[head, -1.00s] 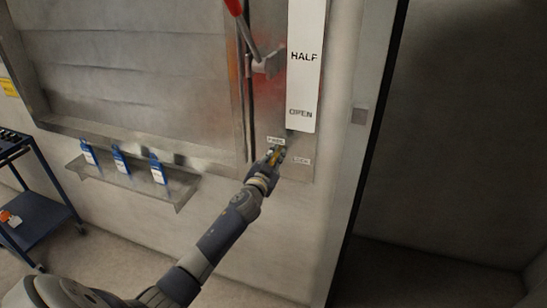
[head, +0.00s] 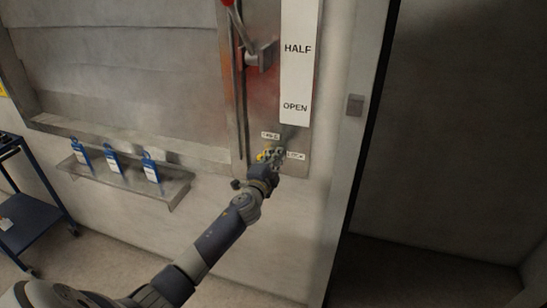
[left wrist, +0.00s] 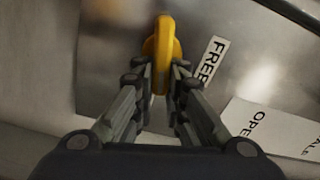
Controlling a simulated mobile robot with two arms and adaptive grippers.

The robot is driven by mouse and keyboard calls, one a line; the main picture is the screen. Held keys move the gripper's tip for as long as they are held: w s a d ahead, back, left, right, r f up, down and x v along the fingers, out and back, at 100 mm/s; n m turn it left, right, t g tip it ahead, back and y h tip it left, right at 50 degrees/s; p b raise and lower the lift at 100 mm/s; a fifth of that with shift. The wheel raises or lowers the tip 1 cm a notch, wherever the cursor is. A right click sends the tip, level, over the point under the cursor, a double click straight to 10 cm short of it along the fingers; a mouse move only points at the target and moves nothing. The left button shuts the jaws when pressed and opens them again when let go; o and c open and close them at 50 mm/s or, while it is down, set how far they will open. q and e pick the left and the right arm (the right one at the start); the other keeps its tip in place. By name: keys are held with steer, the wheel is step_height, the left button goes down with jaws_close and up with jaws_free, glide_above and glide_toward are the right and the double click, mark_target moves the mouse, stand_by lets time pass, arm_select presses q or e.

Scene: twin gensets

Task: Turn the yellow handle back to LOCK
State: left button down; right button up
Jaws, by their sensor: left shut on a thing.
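The yellow handle (left wrist: 162,45) stands out from the metal plate in the left wrist view, between my left gripper's fingertips. In the head view only a small part of the yellow handle (head: 264,155) shows beside the gripper. My left gripper (head: 272,158) is shut on the handle; it also shows in the left wrist view (left wrist: 160,75). The FREE label (head: 270,136) is just above the handle and the LOCK label (head: 295,155) is to its right. In the wrist view the FREE label (left wrist: 211,60) lies right of the handle. My right gripper is not in view.
A white strip marked HALF and OPEN (head: 297,75) is above the handle. A red-tipped lever (head: 245,35) is at upper left. A dark doorway is at right.

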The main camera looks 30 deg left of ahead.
arm_select(q)
steer(key=shift+f+m, duration=0.35)
steer(key=shift+m, duration=1.25)
steer(key=c, duration=1.6)
jaws_free()
steer(key=v, duration=1.2)
steer(key=shift+f, duration=0.1)
